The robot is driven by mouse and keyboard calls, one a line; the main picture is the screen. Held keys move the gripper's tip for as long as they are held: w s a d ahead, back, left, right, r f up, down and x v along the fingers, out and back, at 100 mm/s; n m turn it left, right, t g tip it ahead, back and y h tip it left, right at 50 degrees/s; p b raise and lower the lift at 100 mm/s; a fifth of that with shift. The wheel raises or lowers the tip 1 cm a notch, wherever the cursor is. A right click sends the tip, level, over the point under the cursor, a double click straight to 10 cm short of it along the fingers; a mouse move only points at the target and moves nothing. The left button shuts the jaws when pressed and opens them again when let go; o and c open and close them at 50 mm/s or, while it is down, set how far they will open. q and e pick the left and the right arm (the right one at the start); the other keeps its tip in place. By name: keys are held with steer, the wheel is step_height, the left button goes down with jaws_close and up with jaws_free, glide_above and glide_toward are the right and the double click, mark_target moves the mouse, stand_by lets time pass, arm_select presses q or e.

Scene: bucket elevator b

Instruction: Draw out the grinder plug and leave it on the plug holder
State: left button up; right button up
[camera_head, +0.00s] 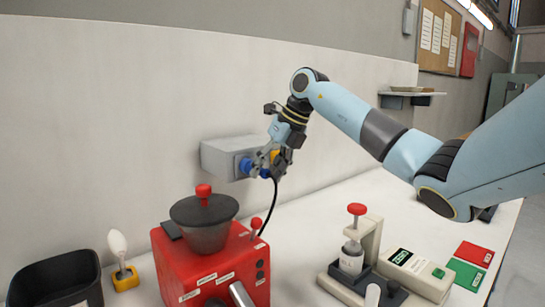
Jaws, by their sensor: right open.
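A grey socket box (218,158) is fixed to the white wall, with a blue socket (246,166) on its front. A blue plug part (265,173) shows at my right gripper (268,162), in front of the box. A black cable (272,205) hangs from there to the red grinder (205,262), which has a dark hopper with a red knob. My right gripper is open, with its fingers at the plug; I cannot tell whether they touch it. The gripper hides part of the plug. I cannot make out the plug holder for certain. My left gripper is not in view.
A black bin (58,285) and a white-headed tool in a yellow base (125,278) stand left of the grinder. A press-like device with a red knob (357,209), a beige instrument (415,273) and red and green mats (465,275) are at right. The counter behind is fairly clear.

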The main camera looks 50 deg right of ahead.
steer(key=shift+f, duration=0.1)
jaws_close()
steer(key=shift+s, duration=0.15)
stand_by(0.5)
steer(key=shift+s, duration=0.3)
steer(key=shift+s, duration=0.3)
steer(key=shift+s+a, duration=0.15)
steer(key=shift+s, duration=0.9)
steer(key=shift+s+a, duration=0.15)
steer(key=shift+s, duration=0.85)
